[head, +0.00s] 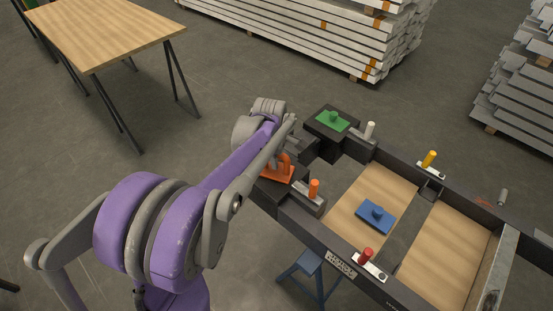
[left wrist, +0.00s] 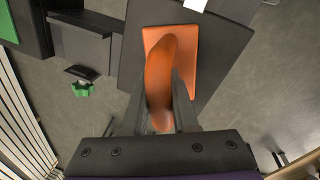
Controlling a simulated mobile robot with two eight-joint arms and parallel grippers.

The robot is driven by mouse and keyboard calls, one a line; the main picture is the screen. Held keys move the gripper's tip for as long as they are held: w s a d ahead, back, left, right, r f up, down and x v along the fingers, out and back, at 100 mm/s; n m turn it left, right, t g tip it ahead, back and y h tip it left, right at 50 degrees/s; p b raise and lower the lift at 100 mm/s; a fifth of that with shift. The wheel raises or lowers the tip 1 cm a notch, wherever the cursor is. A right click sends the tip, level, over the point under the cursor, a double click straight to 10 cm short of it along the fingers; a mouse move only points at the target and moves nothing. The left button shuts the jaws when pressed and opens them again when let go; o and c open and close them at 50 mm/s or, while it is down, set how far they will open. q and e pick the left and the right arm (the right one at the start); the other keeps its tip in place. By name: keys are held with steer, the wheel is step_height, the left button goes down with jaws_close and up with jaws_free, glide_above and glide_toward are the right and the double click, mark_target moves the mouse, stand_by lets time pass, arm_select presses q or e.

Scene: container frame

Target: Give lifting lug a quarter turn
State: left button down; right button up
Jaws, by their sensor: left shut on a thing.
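The orange lifting lug (head: 278,170) sits on a dark corner block of the container frame, partly hidden by my left arm in the head view. In the left wrist view its upright loop (left wrist: 160,68) rises from a flat orange plate (left wrist: 186,58). The plate lies skewed to the dark block beneath it. My left gripper (head: 283,157) is shut on the loop, with one dark finger on each side in the left wrist view (left wrist: 160,100). My right gripper is in neither view.
The dark frame (head: 330,240) holds an orange peg (head: 314,188), a white peg (head: 369,131), a yellow peg (head: 430,159) and a red peg (head: 367,254). A green knobbed plate (head: 333,121) tops another corner block. A blue knobbed plate (head: 376,216) lies inside on wood.

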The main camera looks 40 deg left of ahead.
arm_select(q)
steer(key=n, duration=0.4)
steer(key=shift+a+y, duration=0.2)
steer(key=shift+y, duration=0.2)
steer(key=shift+n+g, duration=0.3)
steer(key=shift+n, duration=0.1)
steer(key=shift+n, duration=1)
steer(key=shift+s+n+g+y, duration=0.15)
steer(key=shift+n+g+y, duration=0.15)
steer(key=shift+n, duration=0.7)
steer(key=n, duration=0.4)
steer(key=shift+g+b, duration=0.3)
steer(key=shift+g, duration=0.1)
